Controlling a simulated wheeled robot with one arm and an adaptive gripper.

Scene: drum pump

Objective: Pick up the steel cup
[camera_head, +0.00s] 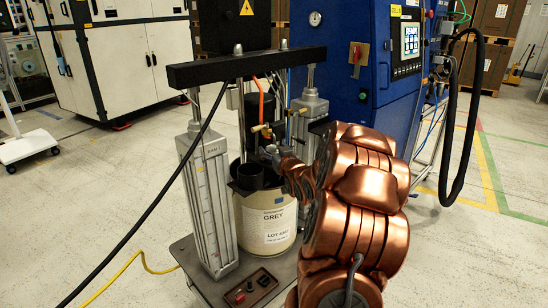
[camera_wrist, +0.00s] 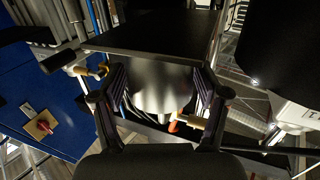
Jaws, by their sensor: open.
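In the wrist view a shiny silver, rounded body that looks like the steel cup (camera_wrist: 160,92) is between the two dark fingers of my gripper (camera_wrist: 159,76). The fingers are apart, one on each side of it; I cannot tell whether they touch it. A dark flat plate (camera_wrist: 150,38) is just beyond it and hides part of it. In the head view my copper-coloured arm reaches in to the pump, and its end is by the drum's upper right side. The cup and the fingers cannot be made out clearly there.
Brass fittings (camera_head: 262,129) and hoses are close by the arm's end. A blue cabinet (camera_head: 358,95) stands behind. Open floor (camera_head: 90,215) is at left.

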